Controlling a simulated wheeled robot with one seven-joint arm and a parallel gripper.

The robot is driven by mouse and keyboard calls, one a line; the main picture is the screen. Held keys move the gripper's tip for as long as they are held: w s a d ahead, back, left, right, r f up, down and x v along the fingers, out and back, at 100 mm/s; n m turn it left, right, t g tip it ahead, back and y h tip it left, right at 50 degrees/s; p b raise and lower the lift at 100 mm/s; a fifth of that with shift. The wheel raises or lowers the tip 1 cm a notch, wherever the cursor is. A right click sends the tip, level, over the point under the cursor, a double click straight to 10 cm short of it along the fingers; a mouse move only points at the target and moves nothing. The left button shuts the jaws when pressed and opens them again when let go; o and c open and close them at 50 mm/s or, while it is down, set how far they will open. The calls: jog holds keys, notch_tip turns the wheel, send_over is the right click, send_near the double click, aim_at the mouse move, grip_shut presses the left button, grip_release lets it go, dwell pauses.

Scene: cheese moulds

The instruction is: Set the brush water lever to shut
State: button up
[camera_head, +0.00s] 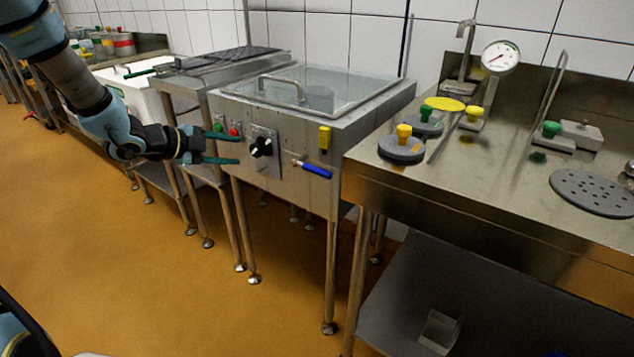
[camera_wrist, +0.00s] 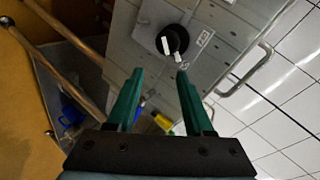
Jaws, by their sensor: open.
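A blue-handled lever (camera_head: 317,169) sits low on the front of the steel cabinet (camera_head: 290,195), right of a black rotary knob (camera_head: 261,147). Its handle points right and slightly down, close to horizontal. I cannot read any label that names it. My gripper (camera_head: 238,150) is open and empty in front of the cabinet, left of the knob and the lever. In the wrist view the knob (camera_wrist: 172,40) lies beyond my gripper's fingertips (camera_wrist: 160,75).
A yellow switch (camera_head: 325,138) is above the lever; red (camera_head: 234,131) and green buttons sit left of the knob. A lid handle (camera_head: 281,88) is on top. A steel table (camera_head: 480,200) with weights and a gauge (camera_head: 500,58) stands right. The floor (camera_head: 150,270) in front is clear.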

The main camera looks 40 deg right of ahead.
jog(key=s+d+f+m+g+h, duration=0.1)
jog(key=s+d+f+m+g, duration=0.1)
jog(key=s+d+m+g, duration=0.15)
jog(key=m+g+b, duration=0.2)
jog(key=m+g, duration=0.4)
jog(key=m, duration=0.1)
send_near(314, 172)
jog(key=shift+n, duration=0.25)
jog(key=p+x, duration=0.2)
jog(key=x, duration=0.9)
jog(key=shift+d+r, duration=0.1)
jog(key=shift+c, duration=0.3)
grip_shut()
